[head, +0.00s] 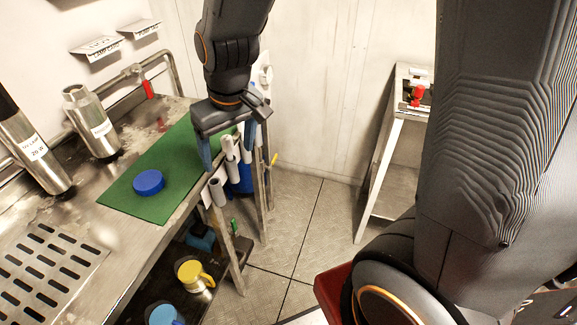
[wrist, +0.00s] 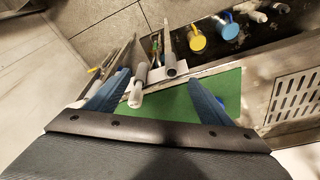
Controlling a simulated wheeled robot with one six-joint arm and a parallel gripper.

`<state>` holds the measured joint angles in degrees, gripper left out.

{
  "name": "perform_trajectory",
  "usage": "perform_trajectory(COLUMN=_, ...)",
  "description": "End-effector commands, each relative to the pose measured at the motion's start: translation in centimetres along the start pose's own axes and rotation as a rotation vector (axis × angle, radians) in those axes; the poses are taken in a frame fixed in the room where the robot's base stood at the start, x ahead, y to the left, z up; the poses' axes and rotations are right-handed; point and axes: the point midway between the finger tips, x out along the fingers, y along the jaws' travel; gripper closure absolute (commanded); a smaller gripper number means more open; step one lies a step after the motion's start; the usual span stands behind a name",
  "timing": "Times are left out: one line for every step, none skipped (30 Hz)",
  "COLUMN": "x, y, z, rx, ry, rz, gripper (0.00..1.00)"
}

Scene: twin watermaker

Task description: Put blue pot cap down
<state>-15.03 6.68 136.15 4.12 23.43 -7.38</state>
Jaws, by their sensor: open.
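The blue pot cap (head: 149,182) lies flat on the green mat (head: 165,205) on the metal counter. My gripper (head: 228,160) is to the right of the cap, over the counter's front edge, with its blue fingers pointing down. The fingers are wide apart and nothing is between them that I can tell is held. In the wrist view my open gripper (wrist: 160,92) spans the mat's edge (wrist: 228,88) and the rail area in front of it.
Steel bottles (head: 92,123) stand at the back of the counter. A slotted drain (head: 45,262) is at the near left. White tubes (head: 217,190) hang at the counter's front edge. A yellow-lidded pot (head: 194,275) sits on the lower shelf. A side table (head: 398,145) stands right, with open floor between.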

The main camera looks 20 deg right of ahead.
Motion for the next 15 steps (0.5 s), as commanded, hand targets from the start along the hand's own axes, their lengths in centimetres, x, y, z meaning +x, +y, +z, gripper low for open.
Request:
perform_trajectory(x=-0.1, y=2.6, z=2.5, rx=0.073, ry=-0.029, rz=0.018, gripper=0.26)
perform_trajectory(x=-0.1, y=3.7, z=3.9, rx=0.111, ry=-0.045, rz=0.026, gripper=0.26)
perform_trajectory(x=-0.1, y=5.0, z=5.6, rx=0.157, ry=-0.064, rz=0.036, gripper=0.26)
perform_trajectory(x=-0.2, y=5.8, z=6.8, rx=0.187, ry=-0.078, rz=0.043, gripper=0.26)
perform_trajectory(x=-0.2, y=6.5, z=7.9, rx=0.215, ry=-0.089, rz=0.048, gripper=0.26)
perform_trajectory(x=-0.2, y=7.2, z=9.2, rx=0.247, ry=-0.104, rz=0.054, gripper=0.26)
perform_trajectory(x=-0.3, y=7.6, z=9.9, rx=0.269, ry=-0.112, rz=0.058, gripper=0.26)
perform_trajectory(x=-0.3, y=7.9, z=10.7, rx=0.285, ry=-0.120, rz=0.061, gripper=0.26)
perform_trajectory(x=-0.4, y=8.3, z=11.3, rx=0.302, ry=-0.128, rz=0.064, gripper=0.26)
perform_trajectory(x=-0.4, y=8.4, z=11.7, rx=0.310, ry=-0.132, rz=0.066, gripper=0.26)
perform_trajectory(x=-0.4, y=8.5, z=12.0, rx=0.317, ry=-0.135, rz=0.067, gripper=0.26)
perform_trajectory(x=-0.4, y=8.6, z=12.2, rx=0.323, ry=-0.138, rz=0.068, gripper=0.26)
perform_trajectory(x=-0.4, y=8.6, z=12.3, rx=0.325, ry=-0.139, rz=0.068, gripper=0.26)
perform_trajectory(x=-0.4, y=8.6, z=12.3, rx=0.325, ry=-0.139, rz=0.069, gripper=0.26)
perform_trajectory(x=-0.4, y=8.6, z=12.3, rx=0.325, ry=-0.139, rz=0.068, gripper=0.26)
